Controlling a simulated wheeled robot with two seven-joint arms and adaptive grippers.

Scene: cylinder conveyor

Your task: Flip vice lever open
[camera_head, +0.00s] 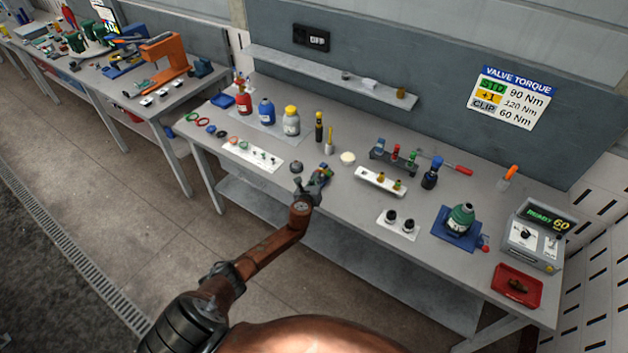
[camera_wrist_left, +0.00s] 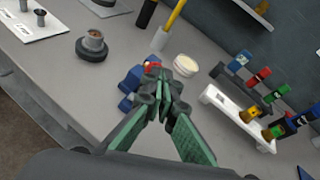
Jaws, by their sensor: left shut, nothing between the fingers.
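A blue vice-like base (camera_head: 446,238) sits at the right of the bench and holds a green cylinder (camera_head: 461,219) upright. A small red knob (camera_head: 486,249), apparently the end of its lever, shows at its right front corner. My left gripper (camera_head: 320,177) is over the front middle of the bench, well left of that base. In the left wrist view its green-padded fingers (camera_wrist_left: 160,88) are shut together and empty. A small blue object (camera_wrist_left: 128,84) with a red part lies behind the fingertips, partly hidden; I cannot tell if they touch it. My right gripper is not in view.
A white rack (camera_head: 367,176), a dark rack (camera_head: 380,157) and a white tray with two dark pieces (camera_head: 386,225) stand between gripper and base. A red tray (camera_head: 504,290) and a grey control box (camera_head: 527,247) are at the far right. Bottles (camera_head: 291,122) stand behind left.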

